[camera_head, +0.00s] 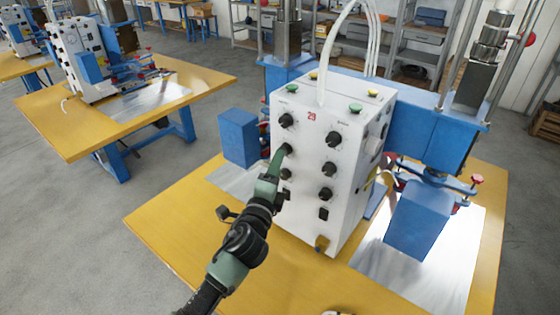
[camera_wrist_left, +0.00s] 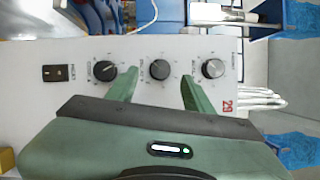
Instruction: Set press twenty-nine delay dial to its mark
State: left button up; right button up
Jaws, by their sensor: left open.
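The white control box of the press (camera_head: 306,215) carries a red "29" (camera_head: 312,115) and two columns of black dials. My left gripper (camera_head: 286,152) is at the middle dial of the left column. In the left wrist view, its green fingers (camera_wrist_left: 160,88) are open, one on each side of the middle dial (camera_wrist_left: 160,70) and apart from it. Whether the fingertips reach the panel I cannot tell. The neighbouring dials (camera_wrist_left: 105,70) and (camera_wrist_left: 213,68) sit outside the fingers. The small labels beside the dials are too small to read surely. My right gripper is not in view.
The box stands on a yellow table (camera_head: 180,240) with a blue press frame (camera_head: 415,125) behind it. Blue blocks (camera_head: 238,137) and (camera_head: 418,220) flank it. A black switch (camera_wrist_left: 57,73) lies beyond the left dial. Another press table (camera_head: 60,130) stands back left.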

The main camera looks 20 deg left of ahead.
pick_arm(q)
jog(key=shift+s+f+b, duration=0.1)
jog(key=shift+s+b, duration=0.2)
jog(key=shift+s, duration=1.35)
jog(key=s+a+f+n+g+y, duration=0.1)
jog(key=s+a+f+n+g, duration=0.1)
jog(key=s+f+n+g, duration=0.35)
jog(key=s+a+f+n+g+y, duration=0.1)
jog(key=s+a+f+n+g, duration=0.2)
jog(key=s+f+n, duration=0.45)
jog(key=s+d+f+n+g+h, duration=0.1)
jog(key=s+d+f+n+g, duration=0.2)
jog(key=s, duration=0.7)
jog(key=s+d+f+n+g+h, duration=0.15)
jog(key=s+f+g, duration=0.3)
jog(key=s, duration=0.65)
notch_tip(320, 180, down, 30)
jog(key=s+b, duration=0.2)
jog(key=b, duration=0.1)
jog(key=s+a+f+g+b, duration=0.1)
jog(key=s+a+f+b, duration=0.1)
jog(key=s+f, duration=1.4)
jog(key=shift+a+f+g+b, duration=0.4)
jog(key=shift+a+f, duration=0.4)
jog(key=shift+a, duration=0.1)
